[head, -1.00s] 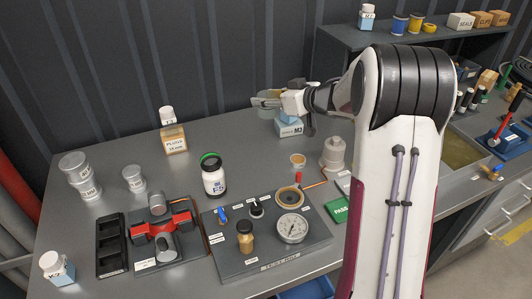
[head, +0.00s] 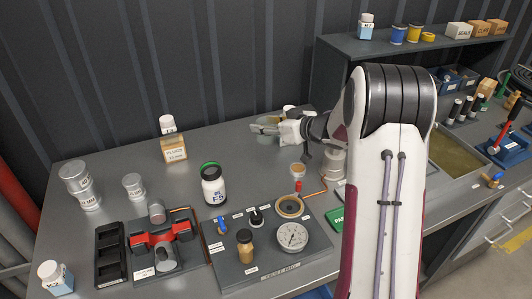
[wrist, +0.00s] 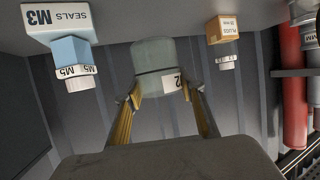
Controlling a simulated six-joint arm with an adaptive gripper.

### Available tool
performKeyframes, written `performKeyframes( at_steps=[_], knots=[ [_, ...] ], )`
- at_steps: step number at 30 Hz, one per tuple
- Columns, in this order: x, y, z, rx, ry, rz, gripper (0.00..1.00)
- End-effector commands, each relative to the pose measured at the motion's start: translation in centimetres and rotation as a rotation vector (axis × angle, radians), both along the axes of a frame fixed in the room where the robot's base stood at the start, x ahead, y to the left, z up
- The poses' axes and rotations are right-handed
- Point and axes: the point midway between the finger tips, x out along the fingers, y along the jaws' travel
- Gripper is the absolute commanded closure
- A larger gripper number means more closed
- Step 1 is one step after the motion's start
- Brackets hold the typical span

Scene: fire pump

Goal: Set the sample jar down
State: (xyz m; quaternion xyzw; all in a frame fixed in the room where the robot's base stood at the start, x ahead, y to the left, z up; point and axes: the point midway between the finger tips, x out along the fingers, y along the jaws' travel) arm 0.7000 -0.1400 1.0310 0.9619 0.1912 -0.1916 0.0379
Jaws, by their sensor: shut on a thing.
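My gripper (head: 268,125) is shut on a translucent grey-green jar (wrist: 153,58) with a white label that ends in 2. In the wrist view, which shows the scene upside down, the two fingers grip the jar from either side. In the head view the jar is small and hard to make out at the fingertips, over the back of the grey bench (head: 110,235). I cannot tell whether its base touches the bench. Left of it in the wrist view is the SEALS M3 box (wrist: 58,18) with the blue M5 jar (wrist: 72,50) on it.
A PLUGS box (head: 174,150) with a white-capped jar (head: 167,123) on it stands at the back. Bare bench lies between the PLUGS box and my gripper.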

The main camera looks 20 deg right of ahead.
Motion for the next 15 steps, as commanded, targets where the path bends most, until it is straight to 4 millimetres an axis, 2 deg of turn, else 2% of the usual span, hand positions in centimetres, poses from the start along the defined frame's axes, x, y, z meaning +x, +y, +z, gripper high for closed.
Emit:
performKeyframes(
  at_steps=[9,15],
  knots=[
    [0.0,0.0,-4.2,0.002,0.002,-0.002,0.85],
    [0.0,0.0,-5.1,0.001,-0.001,-0.001,0.85]
  ],
)
